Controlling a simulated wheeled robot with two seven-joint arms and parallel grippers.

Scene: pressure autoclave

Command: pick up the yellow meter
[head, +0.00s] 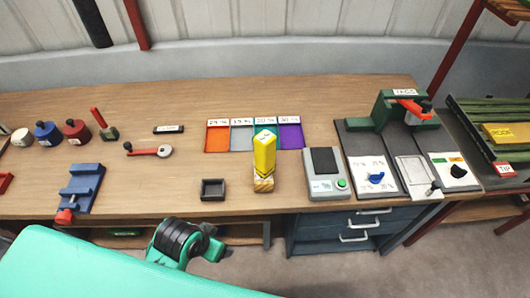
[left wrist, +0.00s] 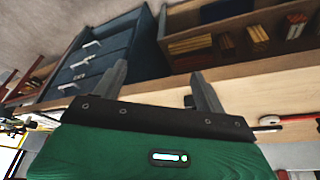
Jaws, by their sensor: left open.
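The yellow meter (head: 264,155) stands upright on a small wooden-looking base (head: 264,184) near the front edge of the bench (head: 110,202). It has a pale label at its top and is not visible in the left wrist view. My left gripper (left wrist: 160,76) shows in the left wrist view, its two grey fingers wide apart with nothing between them. In the head view only part of my arm shows, below the bench front. My right gripper is not in view.
Coloured labelled bins (head: 218,138) lie behind. A blue vise (head: 82,188) is further left. Blue drawers (head: 352,229) are under the bench.

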